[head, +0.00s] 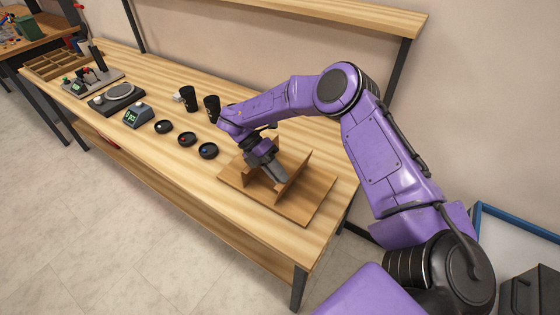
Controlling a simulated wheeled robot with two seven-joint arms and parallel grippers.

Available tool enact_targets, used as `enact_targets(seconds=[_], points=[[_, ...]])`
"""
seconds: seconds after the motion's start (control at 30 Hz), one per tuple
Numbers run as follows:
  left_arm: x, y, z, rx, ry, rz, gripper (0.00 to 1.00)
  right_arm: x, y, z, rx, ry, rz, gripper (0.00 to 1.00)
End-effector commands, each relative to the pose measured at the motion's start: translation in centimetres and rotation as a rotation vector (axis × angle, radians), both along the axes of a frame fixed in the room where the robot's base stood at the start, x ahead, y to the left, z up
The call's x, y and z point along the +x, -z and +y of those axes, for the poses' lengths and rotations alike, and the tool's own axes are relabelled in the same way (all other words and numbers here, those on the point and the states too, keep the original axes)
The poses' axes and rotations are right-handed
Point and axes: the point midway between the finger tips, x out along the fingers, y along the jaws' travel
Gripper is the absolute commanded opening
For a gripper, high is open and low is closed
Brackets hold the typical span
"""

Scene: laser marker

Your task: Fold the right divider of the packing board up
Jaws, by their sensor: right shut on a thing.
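The packing board (310,207) is a flat brown wooden board near the right end of the workbench. A thin wooden panel, the right divider (297,172), stands up from it. My right gripper (274,171) is over the board, pointing down, against the left side of this divider. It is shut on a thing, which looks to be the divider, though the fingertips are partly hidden. My left gripper is not in view.
Three small black bowls (187,139) lie in a row left of the board. A counting scale (138,117), a flat black device (116,97) and a wooden compartment tray (55,65) are farther left. A shelf runs above the bench.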

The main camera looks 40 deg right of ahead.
Motion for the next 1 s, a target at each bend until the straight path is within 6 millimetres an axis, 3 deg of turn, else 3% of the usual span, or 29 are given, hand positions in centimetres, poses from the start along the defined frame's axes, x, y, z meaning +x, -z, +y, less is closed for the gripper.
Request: enact_targets(seconds=[0.03,0.1,0.13,0.17,0.77,0.87,1.0], points=[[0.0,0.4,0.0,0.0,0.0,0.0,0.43,-0.5,1.2,0.4,0.011,-0.014,0.018,0.0],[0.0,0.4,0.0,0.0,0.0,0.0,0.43,-0.5,1.2,0.4,0.011,-0.014,0.018,0.0],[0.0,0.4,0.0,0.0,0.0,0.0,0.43,-0.5,1.2,0.4,0.011,-0.014,0.018,0.23],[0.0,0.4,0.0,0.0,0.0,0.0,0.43,-0.5,1.2,0.4,0.01,-0.013,0.017,0.29],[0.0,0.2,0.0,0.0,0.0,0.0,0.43,-0.4,0.8,-0.1,0.005,-0.005,0.01,0.29],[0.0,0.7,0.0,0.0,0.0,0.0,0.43,0.4,0.2,0.1,0.001,-0.006,0.007,0.29],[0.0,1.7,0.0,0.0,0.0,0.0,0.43,2.7,-2.0,1.1,0.0,-0.003,0.005,0.29]])
